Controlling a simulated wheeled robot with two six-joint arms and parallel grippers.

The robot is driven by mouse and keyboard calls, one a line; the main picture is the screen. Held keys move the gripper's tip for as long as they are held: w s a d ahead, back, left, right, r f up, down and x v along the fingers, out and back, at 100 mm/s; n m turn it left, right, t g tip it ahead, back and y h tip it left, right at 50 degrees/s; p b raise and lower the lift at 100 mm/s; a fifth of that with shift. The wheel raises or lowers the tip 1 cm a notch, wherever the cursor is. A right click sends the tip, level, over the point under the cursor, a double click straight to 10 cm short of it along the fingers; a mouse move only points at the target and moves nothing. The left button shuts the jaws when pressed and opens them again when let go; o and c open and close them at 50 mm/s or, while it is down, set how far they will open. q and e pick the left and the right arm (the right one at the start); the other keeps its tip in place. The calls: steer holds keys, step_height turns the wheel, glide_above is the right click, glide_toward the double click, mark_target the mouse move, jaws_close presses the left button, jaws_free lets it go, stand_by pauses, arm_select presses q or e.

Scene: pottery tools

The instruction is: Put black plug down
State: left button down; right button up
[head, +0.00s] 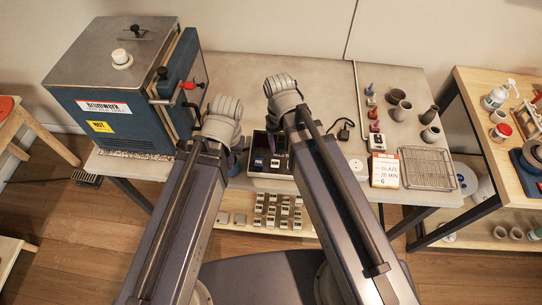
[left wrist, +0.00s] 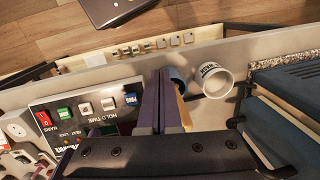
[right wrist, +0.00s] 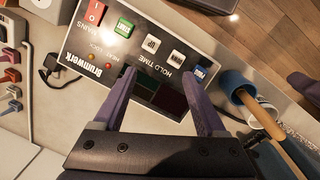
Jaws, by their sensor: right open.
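The black plug (head: 345,131) lies on the table with its dark cord, right of the control box, in the head view. It also shows at the left edge of the right wrist view (right wrist: 49,67), apart from both grippers. My right gripper (right wrist: 168,85) is open and empty above the control box, its fingers spread over the panel. My left gripper (left wrist: 162,78) has its fingers together beside the box and a blue cup, with nothing visible held. My arms hide part of the box in the head view.
The control box (right wrist: 140,45) has several coloured buttons. A blue cup (right wrist: 232,82) holding a wooden handle and a white mug (left wrist: 213,79) stand beside it. The kiln (head: 130,85) is at left. A glaze card (head: 385,170) and wire rack (head: 428,168) are at right. The table's back middle is clear.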

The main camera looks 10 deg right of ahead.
steer(key=s+a+n, duration=0.1)
steer(key=s+a, duration=0.3)
steer(key=s, duration=0.1)
steer(key=shift+a, duration=0.4)
steer(key=shift+s, duration=0.1)
step_height(320, 180, down, 3)
steer(key=b, duration=0.2)
steer(key=shift+r+b, duration=0.15)
steer(key=shift+b, duration=0.2)
